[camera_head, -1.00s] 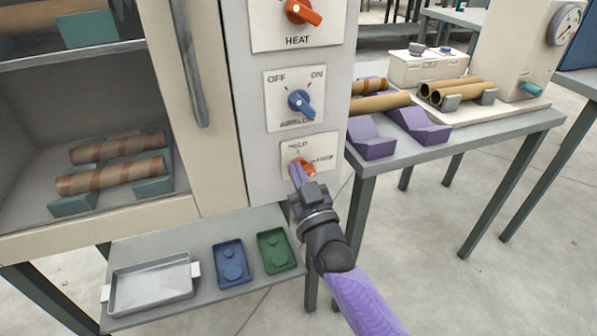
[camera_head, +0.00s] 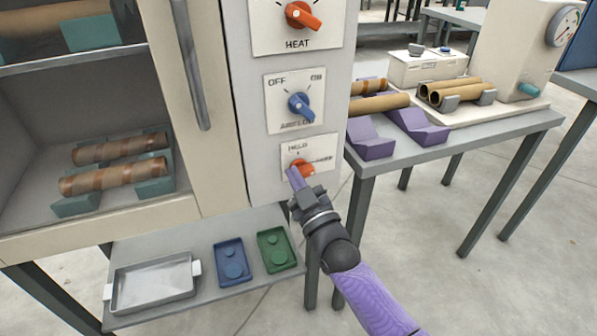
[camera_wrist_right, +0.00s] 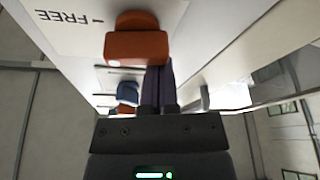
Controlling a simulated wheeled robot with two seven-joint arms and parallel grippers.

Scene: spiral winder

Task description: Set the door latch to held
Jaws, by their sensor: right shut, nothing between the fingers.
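The door latch is an orange knob (camera_head: 304,168) on the lowest white plate (camera_head: 321,153) of the oven's front panel. The plate is marked HELD at the top and FREE at the right. The knob's bar seems to slant right, towards FREE, but the fingers partly cover it. My right gripper (camera_head: 294,177) is shut and empty, with its fingertips at the knob's lower left side. In the right wrist view the shut fingers (camera_wrist_right: 158,78) reach up to the orange knob (camera_wrist_right: 137,47), at its right end; contact is not certain. My left gripper is out of view.
Above the latch are a blue airflow knob (camera_head: 301,106) and an orange heat knob (camera_head: 300,14). The oven door handle (camera_head: 190,65) is at left. Below is a shelf with a metal tray (camera_head: 152,284) and blue and green trays. A table (camera_head: 470,135) with tubes stands right.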

